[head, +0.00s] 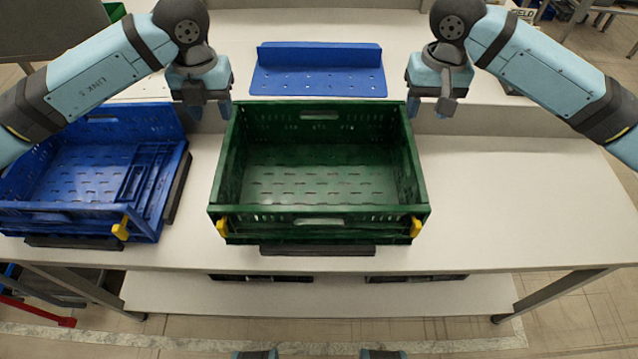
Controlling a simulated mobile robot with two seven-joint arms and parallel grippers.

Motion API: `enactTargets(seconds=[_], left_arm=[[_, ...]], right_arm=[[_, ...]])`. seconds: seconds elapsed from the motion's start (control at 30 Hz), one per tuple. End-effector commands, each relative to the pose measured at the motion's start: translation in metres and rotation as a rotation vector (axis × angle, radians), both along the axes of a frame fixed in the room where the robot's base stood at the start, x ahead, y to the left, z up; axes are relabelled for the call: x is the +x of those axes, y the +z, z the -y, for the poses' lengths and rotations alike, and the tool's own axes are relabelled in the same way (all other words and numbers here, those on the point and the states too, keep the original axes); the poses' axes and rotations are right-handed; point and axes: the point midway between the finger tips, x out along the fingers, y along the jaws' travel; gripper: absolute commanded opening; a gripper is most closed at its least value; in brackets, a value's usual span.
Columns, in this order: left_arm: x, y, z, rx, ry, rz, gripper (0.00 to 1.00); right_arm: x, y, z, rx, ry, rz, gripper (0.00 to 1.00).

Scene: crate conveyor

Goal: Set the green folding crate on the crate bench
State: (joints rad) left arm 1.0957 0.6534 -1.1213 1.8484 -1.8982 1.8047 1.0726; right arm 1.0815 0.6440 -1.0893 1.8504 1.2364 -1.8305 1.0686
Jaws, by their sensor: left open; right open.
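The green folding crate (320,224) stands upright and unfolded on the white bench (520,200), in the middle of the head view. It looks empty, with yellow latches at its two front corners. My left gripper (210,108) is open near the crate's far left corner. My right gripper (429,108) is open near the far right corner. I cannot tell whether either gripper touches the crate.
A blue crate (60,217) stands on the bench to the left, close to the green one. A blue perforated plate (318,70) lies on a raised surface behind. The bench is clear on the right. A lower shelf (320,295) runs below.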

Motion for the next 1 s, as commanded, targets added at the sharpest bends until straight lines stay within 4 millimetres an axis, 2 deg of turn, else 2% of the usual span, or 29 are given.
enactTargets(seconds=[0.17, 0.6, 0.8, 1.0], left_arm=[[-0.001, -0.025, 0.0, 0.0, 0.0, -0.003, 0.47], [-0.001, -0.108, 0.0, 0.0, 0.0, -0.002, 0.47], [0.0, -0.128, 0.0, -0.001, 0.0, -0.001, 0.47], [0.0, -0.133, 0.0, -0.001, -0.001, 0.001, 0.47]], right_arm=[[-0.001, -0.025, 0.001, -0.001, 0.0, -0.003, 0.47], [-0.001, -0.108, 0.001, -0.001, 0.0, -0.001, 0.47], [0.0, -0.128, 0.0, 0.001, 0.001, 0.0, 0.47], [0.0, -0.134, 0.0, 0.0, 0.001, 0.001, 0.47]])
